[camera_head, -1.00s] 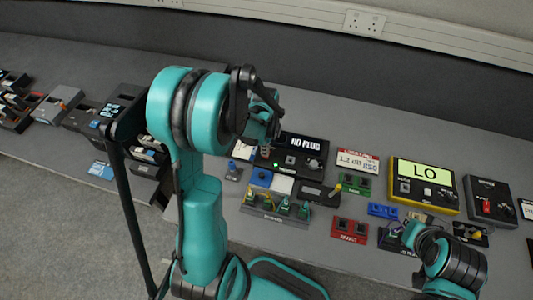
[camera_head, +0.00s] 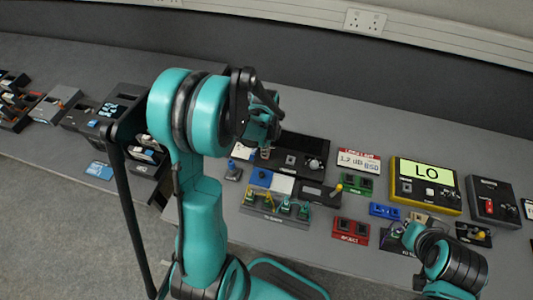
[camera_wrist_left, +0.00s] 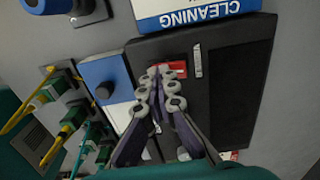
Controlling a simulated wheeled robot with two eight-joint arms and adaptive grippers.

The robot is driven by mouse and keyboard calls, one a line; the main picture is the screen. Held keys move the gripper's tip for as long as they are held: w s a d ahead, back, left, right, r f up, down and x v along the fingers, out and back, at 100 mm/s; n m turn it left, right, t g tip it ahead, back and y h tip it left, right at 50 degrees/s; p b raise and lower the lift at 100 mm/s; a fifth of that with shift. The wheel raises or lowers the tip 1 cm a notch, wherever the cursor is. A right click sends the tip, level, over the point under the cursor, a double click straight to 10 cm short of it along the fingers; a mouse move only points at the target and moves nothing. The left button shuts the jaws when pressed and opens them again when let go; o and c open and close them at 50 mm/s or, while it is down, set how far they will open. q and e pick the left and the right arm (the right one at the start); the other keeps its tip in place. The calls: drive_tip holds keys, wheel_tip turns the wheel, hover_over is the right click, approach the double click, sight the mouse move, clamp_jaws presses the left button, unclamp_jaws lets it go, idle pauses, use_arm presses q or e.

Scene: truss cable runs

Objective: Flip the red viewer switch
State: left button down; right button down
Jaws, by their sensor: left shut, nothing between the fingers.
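The viewer is a black box (camera_head: 313,147) on the bench, and its screen is dark. In the left wrist view, its blank dark screen (camera_wrist_left: 226,95) fills the right side. The red switch (camera_wrist_left: 179,68) shows at the fingertips, partly hidden by them. My left gripper (camera_head: 265,152) is at the viewer's left end; in the wrist view its fingers (camera_wrist_left: 160,72) are together and empty, over or against the switch's left part. Contact is hard to tell. My right gripper (camera_head: 411,234) is low at the right, and its jaws are unclear.
A blue-and-white block (camera_wrist_left: 105,88) and a rack of coloured connectors (camera_head: 275,203) lie beside the viewer. A blue-and-white CLEANING box (camera_wrist_left: 190,12) is close by. A yellow meter reading LO (camera_head: 425,190) stands to the right. The bench behind the viewer is clear.

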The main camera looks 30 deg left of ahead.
use_arm(q)
drive_tip(key=shift+r, duration=0.1)
drive_tip(key=shift+r+p, duration=2.6)
drive_tip(key=shift+r, duration=0.9)
drive_tip(key=s+d+r+n+t+b, duration=0.5)
drive_tip(key=s+d+r+n+t, duration=0.2)
drive_tip(key=n, duration=0.8)
drive_tip(key=shift+s+d+r, duration=1.05)
drive_tip(key=shift+s+d, duration=0.75)
drive_tip(key=shift+s, duration=0.25)
